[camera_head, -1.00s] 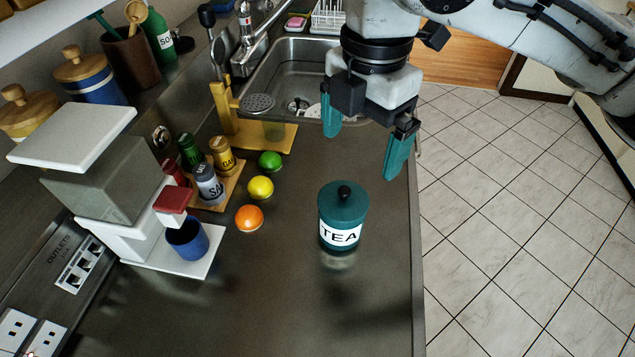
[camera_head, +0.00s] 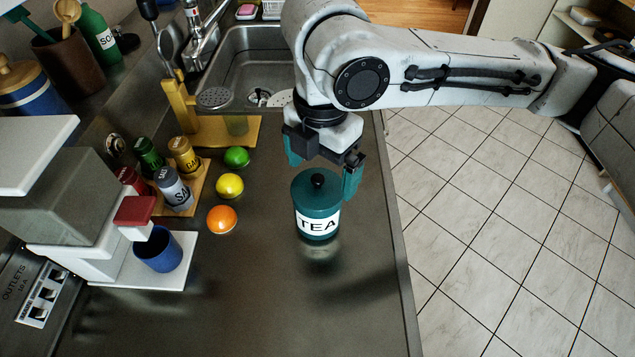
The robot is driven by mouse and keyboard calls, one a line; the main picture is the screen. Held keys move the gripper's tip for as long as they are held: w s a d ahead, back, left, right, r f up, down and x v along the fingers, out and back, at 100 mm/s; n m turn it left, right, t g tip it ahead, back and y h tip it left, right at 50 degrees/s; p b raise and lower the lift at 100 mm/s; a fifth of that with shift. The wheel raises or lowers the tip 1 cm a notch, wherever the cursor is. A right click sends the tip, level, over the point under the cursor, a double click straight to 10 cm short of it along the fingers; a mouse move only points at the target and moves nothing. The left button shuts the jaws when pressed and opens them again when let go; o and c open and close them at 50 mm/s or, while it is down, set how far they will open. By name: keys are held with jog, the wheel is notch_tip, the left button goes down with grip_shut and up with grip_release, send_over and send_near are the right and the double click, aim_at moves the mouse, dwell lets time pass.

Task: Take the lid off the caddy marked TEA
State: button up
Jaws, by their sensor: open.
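The TEA caddy (camera_head: 318,222) is a dark green cylinder with a white label, upright on the steel counter. My gripper (camera_head: 322,176) has teal fingers, spread apart and empty. In the picture, one finger shows behind the lid to the upper left and the other at the lid's right edge. The knob appears between them. I cannot tell whether the right finger touches the lid or how high the fingertips are above it.
A green lime (camera_head: 237,157), a yellow lemon (camera_head: 229,186) and an orange (camera_head: 221,219) lie left of the caddy. Beyond them are a spice rack (camera_head: 184,206) and a white machine with a blue cup (camera_head: 160,251). The sink (camera_head: 250,72) is behind. The front counter (camera_head: 270,310) is clear.

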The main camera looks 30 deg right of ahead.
jog(key=shift+f, duration=0.75)
jog(key=shift+c, duration=0.4)
jog(key=c, duration=0.7)
jog(key=shift+o, duration=0.2)
jog(key=shift+r, duration=0.15)
